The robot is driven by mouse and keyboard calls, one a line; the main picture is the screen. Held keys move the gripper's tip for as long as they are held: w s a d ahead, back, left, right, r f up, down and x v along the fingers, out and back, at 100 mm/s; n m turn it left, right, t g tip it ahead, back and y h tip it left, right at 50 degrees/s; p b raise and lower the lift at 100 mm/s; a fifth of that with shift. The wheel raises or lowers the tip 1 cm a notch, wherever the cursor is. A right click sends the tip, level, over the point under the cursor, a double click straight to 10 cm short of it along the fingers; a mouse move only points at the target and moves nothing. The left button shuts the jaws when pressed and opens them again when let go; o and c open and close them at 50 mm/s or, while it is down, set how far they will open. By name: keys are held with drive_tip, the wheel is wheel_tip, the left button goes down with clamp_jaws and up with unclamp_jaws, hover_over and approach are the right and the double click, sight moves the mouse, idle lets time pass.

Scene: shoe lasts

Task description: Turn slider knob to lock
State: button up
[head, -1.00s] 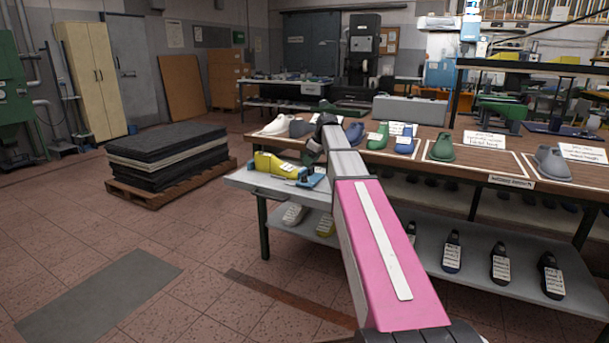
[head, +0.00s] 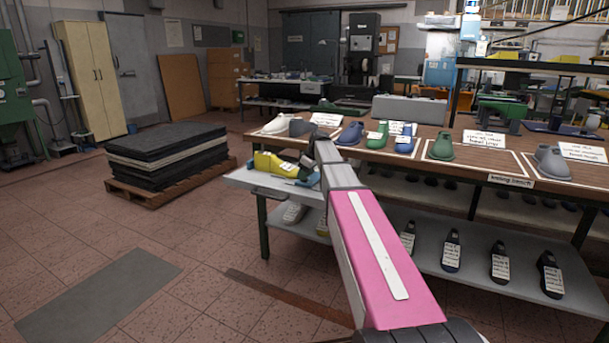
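A yellow shoe last (head: 274,164) with a white label lies at the left end of the bench, on the grey side surface. A blue fixture (head: 309,180) is beside its right end, partly behind my arm. The slider knob cannot be made out; it is too small or hidden. My gripper (head: 308,161) is close to the blue fixture, mostly hidden by my pink and grey arm. Its fingers cannot be seen clearly, so whether it touches anything or is open cannot be told.
The bench (head: 468,150) to the right carries several shoes, including a green one (head: 441,146) and a grey one (head: 551,161), with label cards. A lower shelf (head: 470,272) holds more lasts. A pallet of dark sheets (head: 165,160) stands left. The floor between is clear.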

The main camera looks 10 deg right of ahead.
drive_tip(key=shift+c, duration=0.7)
drive_tip(key=m+h, duration=0.1)
drive_tip(key=m, duration=0.2)
drive_tip(key=shift+s+t, duration=0.1)
drive_tip(key=shift+t, duration=0.3)
drive_tip(key=m+h, duration=0.1)
drive_tip(key=m, duration=0.1)
drive_tip(key=m+h, duration=0.1)
drive_tip(key=m, duration=0.2)
drive_tip(key=shift+a+m+t, duration=0.15)
drive_tip(key=shift+m+t, duration=0.15)
drive_tip(key=shift+t, duration=0.1)
drive_tip(key=m+h, duration=0.1)
drive_tip(key=m, duration=0.3)
drive_tip(key=shift+h, duration=0.3)
drive_tip(key=shift+a+m+g+h, duration=0.15)
drive_tip(key=shift+m+h, duration=0.35)
drive_tip(key=shift+m, duration=0.85)
drive_tip(key=shift+d+m+g+h, duration=0.15)
drive_tip(key=shift+m+h, duration=0.35)
drive_tip(key=shift+m, duration=0.85)
